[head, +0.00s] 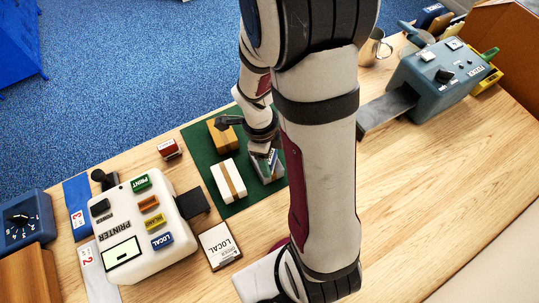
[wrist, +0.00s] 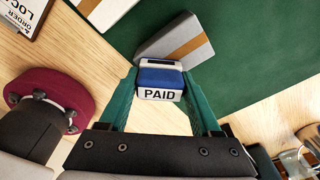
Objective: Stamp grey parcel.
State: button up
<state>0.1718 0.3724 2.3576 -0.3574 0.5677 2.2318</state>
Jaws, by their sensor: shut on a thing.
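My gripper (wrist: 162,90) is shut on a blue stamp (wrist: 160,78) with a white label reading PAID; it sits between the teal fingers. The grey parcel (wrist: 190,35), with a brown tape band, lies on the green mat (wrist: 265,55) just beyond the stamp in the wrist view. In the head view my gripper (head: 268,162) is over the grey parcel (head: 266,175), which it partly hides. I cannot tell whether the stamp touches the parcel. The stamp's underside is hidden.
A white parcel (head: 222,182) and a tan parcel (head: 222,138) lie left of the grey one. The printer (head: 140,228), an order card (head: 219,245) and a small red block (head: 168,148) are further left. The feeder (head: 440,75) stands right; the wood there is mostly clear.

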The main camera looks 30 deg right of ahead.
dwell(0.4)
jog(key=shift+r, duration=3.5)
